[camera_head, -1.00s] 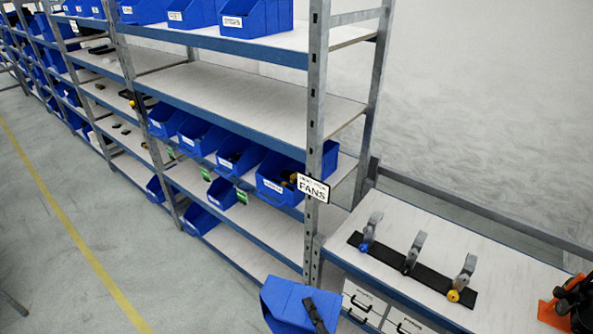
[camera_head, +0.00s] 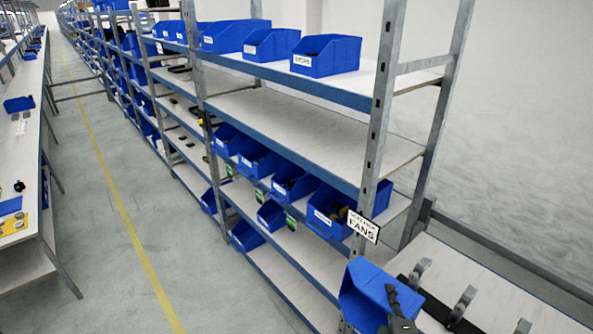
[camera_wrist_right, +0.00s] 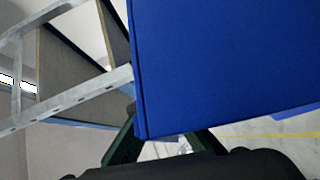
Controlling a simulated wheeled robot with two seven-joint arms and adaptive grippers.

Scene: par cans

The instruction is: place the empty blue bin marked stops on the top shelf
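A blue bin (camera_head: 362,297) is held by my right gripper (camera_head: 393,298) at the bottom of the head view, in front of the rack's near post. It is tilted and no label shows on its visible sides. In the right wrist view the bin (camera_wrist_right: 230,65) fills the right side, and the dark fingers of my right gripper (camera_wrist_right: 160,143) are at its lower edge. The top shelf (camera_head: 270,70) carries a row of blue bins; the rightmost one (camera_head: 325,60) has a small label hard to read. My left gripper is not in view.
Bare shelf remains right of the top row, before the rack's post (camera_head: 380,110). The shelf below (camera_head: 300,125) is mostly empty. Lower down are filled bins (camera_head: 330,205) and a FANS sign (camera_head: 363,226). A bench with clamps (camera_head: 463,300) is at the lower right.

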